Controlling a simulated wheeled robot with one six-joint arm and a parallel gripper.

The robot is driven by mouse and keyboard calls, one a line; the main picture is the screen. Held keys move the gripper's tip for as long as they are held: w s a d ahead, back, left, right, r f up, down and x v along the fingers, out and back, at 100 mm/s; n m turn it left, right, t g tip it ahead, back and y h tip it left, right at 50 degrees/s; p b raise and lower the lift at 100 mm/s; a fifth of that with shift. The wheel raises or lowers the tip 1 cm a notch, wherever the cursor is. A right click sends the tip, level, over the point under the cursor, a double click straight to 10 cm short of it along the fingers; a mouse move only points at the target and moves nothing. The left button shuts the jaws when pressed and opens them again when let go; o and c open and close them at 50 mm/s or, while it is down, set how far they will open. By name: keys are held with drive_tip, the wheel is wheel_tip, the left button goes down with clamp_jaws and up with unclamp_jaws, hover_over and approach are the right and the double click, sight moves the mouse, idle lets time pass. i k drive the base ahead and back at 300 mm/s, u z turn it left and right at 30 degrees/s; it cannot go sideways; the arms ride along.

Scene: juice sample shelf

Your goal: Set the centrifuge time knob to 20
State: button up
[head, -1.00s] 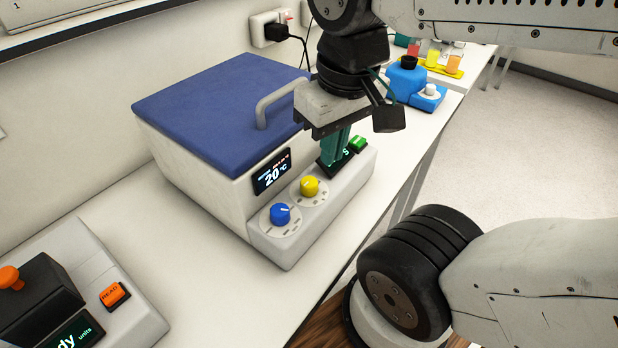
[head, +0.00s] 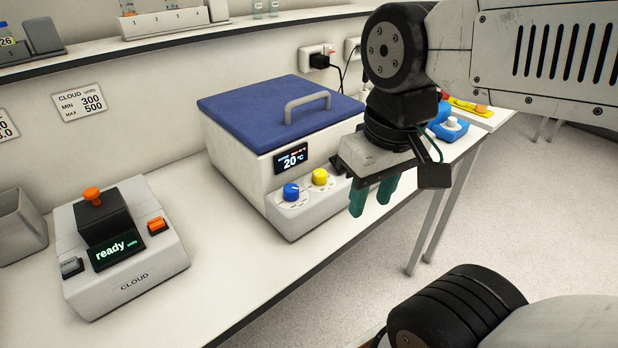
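The centrifuge (head: 245,165) is a white box with a shut blue lid and a grey handle. Its small display (head: 293,159) reads 20 °C; the smaller line is too small to read. On the front ledge sit a blue knob (head: 292,192) and, to its right, a yellow knob (head: 320,177), each on a pale dial. I cannot read the dial marks or tell which knob is for time. My gripper (head: 373,200) is right of the knobs, in front of the ledge's right end, pointing down. Its green fingers are apart and empty. The green button is hidden behind it.
A cloud meter (head: 130,270) reading "ready" stands on the bench at left, with clear bench (head: 225,275) between. A blue device (head: 450,128) stands beyond my gripper at right. A wall shelf (head: 190,32) runs above. The bench's front edge is close below.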

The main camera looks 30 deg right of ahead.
sight(319, 176)
drive_tip(key=u, duration=2)
drive_tip(key=k, duration=0.75)
drive_tip(key=z, duration=1.65)
